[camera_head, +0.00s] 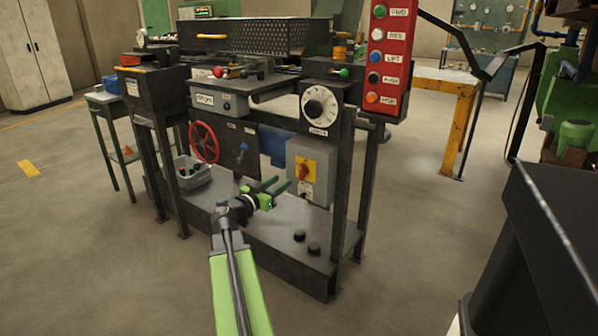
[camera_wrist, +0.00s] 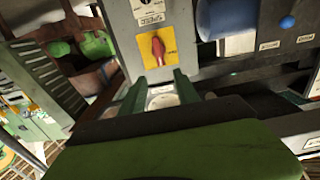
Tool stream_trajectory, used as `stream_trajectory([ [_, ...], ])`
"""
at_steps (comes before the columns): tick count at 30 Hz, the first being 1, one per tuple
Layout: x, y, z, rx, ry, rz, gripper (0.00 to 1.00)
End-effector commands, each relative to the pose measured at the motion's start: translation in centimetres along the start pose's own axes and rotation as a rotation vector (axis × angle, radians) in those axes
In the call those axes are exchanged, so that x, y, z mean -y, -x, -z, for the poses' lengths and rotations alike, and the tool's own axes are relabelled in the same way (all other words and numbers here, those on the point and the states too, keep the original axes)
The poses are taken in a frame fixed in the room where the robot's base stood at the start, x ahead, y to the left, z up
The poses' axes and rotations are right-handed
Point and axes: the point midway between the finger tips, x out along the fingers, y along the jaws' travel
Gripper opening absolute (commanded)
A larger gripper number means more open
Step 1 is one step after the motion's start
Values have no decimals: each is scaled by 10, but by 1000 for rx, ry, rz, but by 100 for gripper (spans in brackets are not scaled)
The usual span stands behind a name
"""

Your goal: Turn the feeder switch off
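A grey switch box (camera_head: 311,172) is fixed to the front right of the machine frame. It carries a yellow plate (camera_head: 296,165) with a red rotary switch (camera_head: 303,173); the labels are too small to read. In the wrist view the red handle (camera_wrist: 157,48) stands roughly upright on its yellow plate (camera_wrist: 168,40). My gripper (camera_head: 278,183) is just left of the box in the head view, its two fingers apart and empty. In the wrist view my gripper (camera_wrist: 159,84) points toward the box, with the red handle ahead between the finger lines, apart from them.
A red handwheel (camera_head: 203,142), a blue-knobbed lever (camera_head: 243,148) and a grey bin (camera_head: 190,173) are left of the gripper. A white dial (camera_head: 319,107) is above the box. A red button panel (camera_head: 389,58) hangs at upper right. Frame posts flank the space.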

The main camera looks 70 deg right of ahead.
Motion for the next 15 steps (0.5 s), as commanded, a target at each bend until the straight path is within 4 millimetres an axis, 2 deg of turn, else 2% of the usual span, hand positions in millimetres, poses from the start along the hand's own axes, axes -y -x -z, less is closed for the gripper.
stream_trajectory([
  [1, 1, -16, 0, 0, 0, -4, 37],
  [9, 2, -82, 0, 1, 0, -2, 37],
  [15, 2, -113, -1, 1, 1, 0, 37],
])
